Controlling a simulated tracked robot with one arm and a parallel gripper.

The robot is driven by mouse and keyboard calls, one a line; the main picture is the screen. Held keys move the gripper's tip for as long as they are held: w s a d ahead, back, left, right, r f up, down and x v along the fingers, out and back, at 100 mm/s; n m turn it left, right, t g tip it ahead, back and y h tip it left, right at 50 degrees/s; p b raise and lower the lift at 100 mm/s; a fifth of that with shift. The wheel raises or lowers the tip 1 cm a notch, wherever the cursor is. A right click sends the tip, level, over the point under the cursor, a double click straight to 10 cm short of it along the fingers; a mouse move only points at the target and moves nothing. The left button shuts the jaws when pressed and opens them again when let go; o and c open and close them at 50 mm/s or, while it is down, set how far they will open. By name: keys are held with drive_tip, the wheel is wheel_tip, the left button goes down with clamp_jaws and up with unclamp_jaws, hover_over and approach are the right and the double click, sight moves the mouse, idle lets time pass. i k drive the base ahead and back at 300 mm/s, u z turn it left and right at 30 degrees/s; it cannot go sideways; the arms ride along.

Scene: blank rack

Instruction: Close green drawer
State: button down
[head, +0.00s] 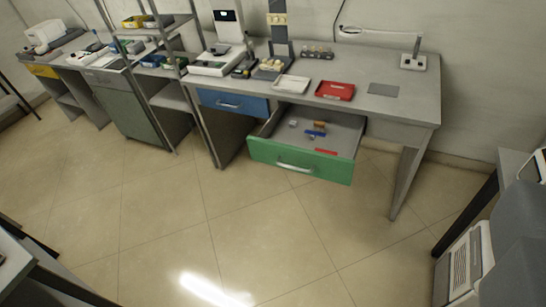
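The green drawer (330,168) is pulled out from under the right part of the grey desk (418,105). Its green front has a pale handle (295,168). Inside lie a few small items, among them an orange one (320,127), a blue one (315,134) and a red one (326,152). A blue drawer (233,104) to its left is shut. My gripper does not show in the head view, and nothing of it is near the drawer.
Open tiled floor (220,225) lies in front of the desk. A metal shelf rack (172,97) stands to the left. Dark furniture edges show at the lower left. A table and a grey-white machine (465,268) stand at the right. A red tray (335,91) lies on the desk.

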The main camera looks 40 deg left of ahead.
sight(278, 144)
drive_tip(key=z, duration=0.05)
drive_tip(key=i, duration=1.5)
drive_tip(key=u, duration=0.9)
